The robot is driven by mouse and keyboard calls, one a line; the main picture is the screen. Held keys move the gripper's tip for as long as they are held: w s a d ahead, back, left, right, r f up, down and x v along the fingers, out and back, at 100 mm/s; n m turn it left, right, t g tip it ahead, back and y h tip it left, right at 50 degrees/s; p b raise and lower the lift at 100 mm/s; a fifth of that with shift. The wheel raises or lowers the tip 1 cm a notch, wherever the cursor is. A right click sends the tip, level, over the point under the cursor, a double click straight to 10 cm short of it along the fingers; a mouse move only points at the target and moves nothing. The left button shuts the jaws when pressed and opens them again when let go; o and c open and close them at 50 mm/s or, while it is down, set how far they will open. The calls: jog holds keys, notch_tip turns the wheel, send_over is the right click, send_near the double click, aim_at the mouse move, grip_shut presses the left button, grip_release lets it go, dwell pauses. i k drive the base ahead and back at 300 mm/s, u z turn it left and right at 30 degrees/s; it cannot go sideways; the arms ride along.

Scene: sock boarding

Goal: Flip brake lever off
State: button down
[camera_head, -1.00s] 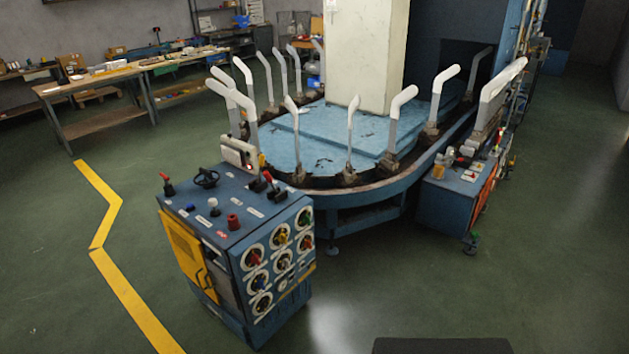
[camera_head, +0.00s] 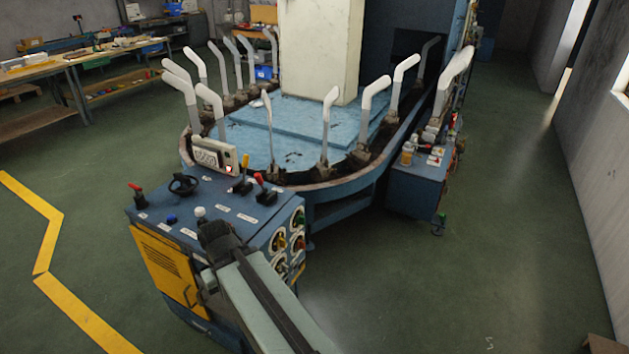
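A blue control cabinet (camera_head: 160,222) carries several controls on its top. A lever with a red handle (camera_head: 137,193) stands at the top's left corner. The labels are too small to read, so I cannot tell which is the brake lever. My arm reaches in from the bottom, and my gripper (camera_head: 213,232) is over the front of the cabinet top, apart from these levers. Its fingers are dark and unclear; it hides part of the top.
A black handwheel (camera_head: 184,184), a blue button (camera_head: 171,219) and a white knob (camera_head: 200,212) sit on the top. A grey display box (camera_head: 214,155) stands behind. The oval machine with white sock forms (camera_head: 328,115) is beyond. Green floor is clear at the right.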

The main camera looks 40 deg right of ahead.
aim_at(258, 180)
jog(key=u, duration=1.35)
jog(key=i, duration=0.7)
jog(key=z, duration=0.55)
jog(key=i, duration=1)
jog(key=z, duration=0.05)
